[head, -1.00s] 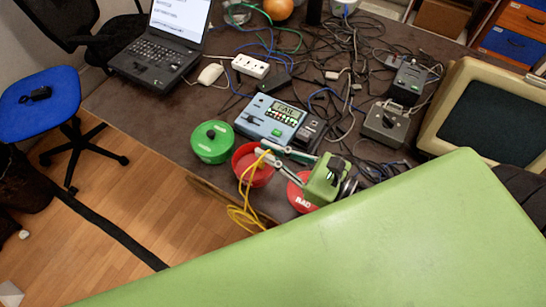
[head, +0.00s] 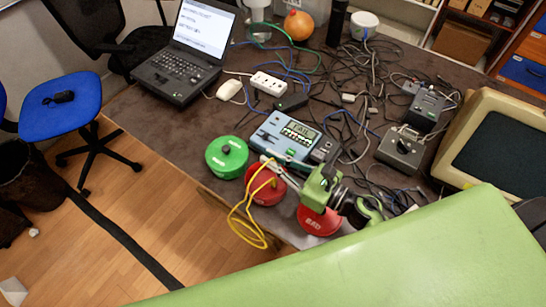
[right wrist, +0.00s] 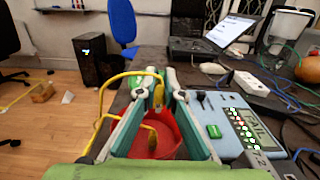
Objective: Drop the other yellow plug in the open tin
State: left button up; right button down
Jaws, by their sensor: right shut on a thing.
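The open red tin (head: 253,190) stands at the table's front edge, and it also shows in the right wrist view (right wrist: 176,140). My right gripper (head: 268,165) is over the tin, its fingers reaching in from the right. In the right wrist view its fingertips (right wrist: 158,88) are shut on a yellow plug (right wrist: 158,97), held above the tin's mouth. The yellow cable (head: 245,230) loops down over the table edge. Another yellow end (right wrist: 152,138) shows inside the tin; its tip is hard to make out. My left gripper is not in view.
A closed green tin (head: 227,157) stands left of the red tin. A red lid or closed tin marked BAD (head: 320,222) lies to the right, under my gripper. The blue tester (head: 275,128) sits just behind. Tangled dark cables cover the table's right part.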

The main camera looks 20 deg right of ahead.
jog(key=shift+f, duration=0.35)
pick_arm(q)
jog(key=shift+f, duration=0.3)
pick_arm(e)
jog(key=c, duration=2.1)
grip_release()
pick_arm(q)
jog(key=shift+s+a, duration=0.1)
pick_arm(e)
jog(key=v, duration=1.2)
